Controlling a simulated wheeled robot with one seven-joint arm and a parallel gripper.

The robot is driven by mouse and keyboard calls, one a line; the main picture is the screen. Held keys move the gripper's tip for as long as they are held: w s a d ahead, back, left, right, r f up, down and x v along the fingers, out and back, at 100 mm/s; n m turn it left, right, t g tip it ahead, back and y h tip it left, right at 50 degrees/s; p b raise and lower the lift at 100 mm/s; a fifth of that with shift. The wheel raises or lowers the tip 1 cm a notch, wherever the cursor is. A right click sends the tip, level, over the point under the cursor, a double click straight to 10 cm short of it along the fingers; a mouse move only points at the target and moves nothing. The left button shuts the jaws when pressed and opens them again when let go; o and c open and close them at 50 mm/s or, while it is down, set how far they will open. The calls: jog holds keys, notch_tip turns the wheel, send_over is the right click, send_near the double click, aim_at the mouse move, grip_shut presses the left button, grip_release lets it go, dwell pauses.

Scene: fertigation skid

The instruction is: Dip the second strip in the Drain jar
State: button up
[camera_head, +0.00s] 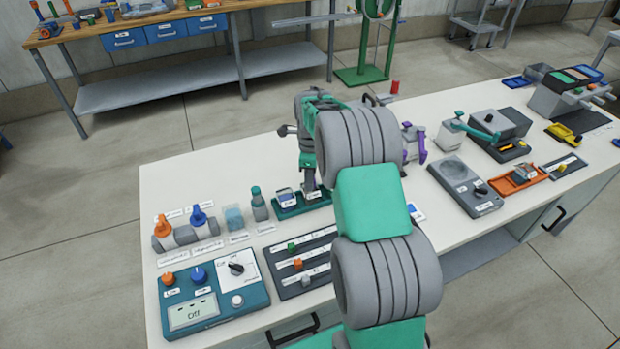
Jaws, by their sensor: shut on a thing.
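My gripper (309,177) points down over the right part of a green holder (289,212) on the white bench. It is shut on the strip, which is too small and too covered to make out. Two small clear jars with white labels stand in the holder. The left jar (286,198) is in plain view. The right jar (311,193) is directly below my gripper and partly covered by it. The labels are too small to read, so I cannot tell which is the Drain jar. I cannot tell whether the strip touches any liquid.
A teal-capped bottle (258,205) and a blue translucent beaker (234,218) stand left of the holder. A dark slider panel (302,266) and a blue control box (212,295) lie in front. A grey scale (464,187) is to the right. My arm covers the bench's middle.

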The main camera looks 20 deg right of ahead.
jog(key=shift+r, duration=0.1)
jog(key=shift+r+p, duration=2.45)
jog(key=shift+r, duration=1.7)
